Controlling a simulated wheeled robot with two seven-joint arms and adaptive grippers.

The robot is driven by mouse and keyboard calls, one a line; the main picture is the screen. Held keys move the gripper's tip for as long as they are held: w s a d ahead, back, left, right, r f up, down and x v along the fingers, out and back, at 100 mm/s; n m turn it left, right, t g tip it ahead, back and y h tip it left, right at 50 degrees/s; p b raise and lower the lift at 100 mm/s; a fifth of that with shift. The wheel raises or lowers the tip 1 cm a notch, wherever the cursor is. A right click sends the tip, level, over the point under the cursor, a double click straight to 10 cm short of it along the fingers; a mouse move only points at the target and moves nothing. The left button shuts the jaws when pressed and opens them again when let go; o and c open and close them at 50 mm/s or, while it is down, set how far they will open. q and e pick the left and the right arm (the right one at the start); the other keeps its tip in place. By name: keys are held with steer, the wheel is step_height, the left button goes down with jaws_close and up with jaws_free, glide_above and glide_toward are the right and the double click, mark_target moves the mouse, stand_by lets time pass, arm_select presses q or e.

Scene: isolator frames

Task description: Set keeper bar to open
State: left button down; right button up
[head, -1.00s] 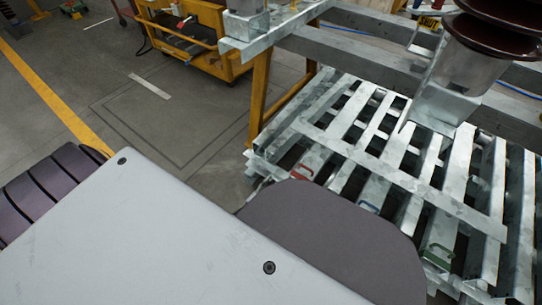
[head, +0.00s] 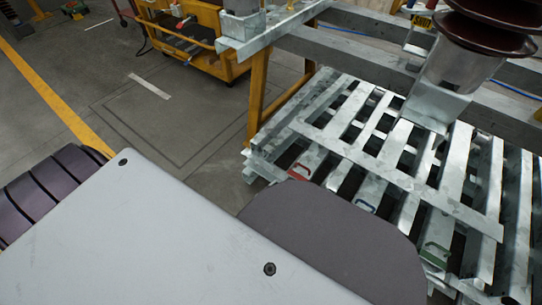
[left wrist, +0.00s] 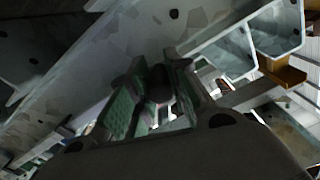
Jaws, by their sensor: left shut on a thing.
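My left gripper (left wrist: 155,100) shows in the left wrist view, its two green-padded fingers closed around a small dark rounded piece (left wrist: 160,84). I cannot tell for sure whether this piece belongs to the keeper bar. Grey galvanised steel members (left wrist: 90,75) lie around and behind the fingers. In the head view a yellow sign (head: 421,21) at the top right seems to read SHUT. It is partly hidden by the dark red insulator (head: 490,35) on its steel bracket (head: 437,105). Neither gripper shows in the head view, and the keeper bar is not clearly identifiable there.
A yellow trestle leg (head: 260,95) and a yellow cart (head: 205,50) stand behind.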

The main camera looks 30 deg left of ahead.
arm_select(q)
steer(key=shift+d, duration=0.55)
steer(key=c, duration=1.3)
jaws_free()
steer(key=shift+a, duration=0.1)
steer(key=shift+r, duration=0.15)
steer(key=shift+r, duration=4.75)
steer(key=shift+r, duration=0.1)
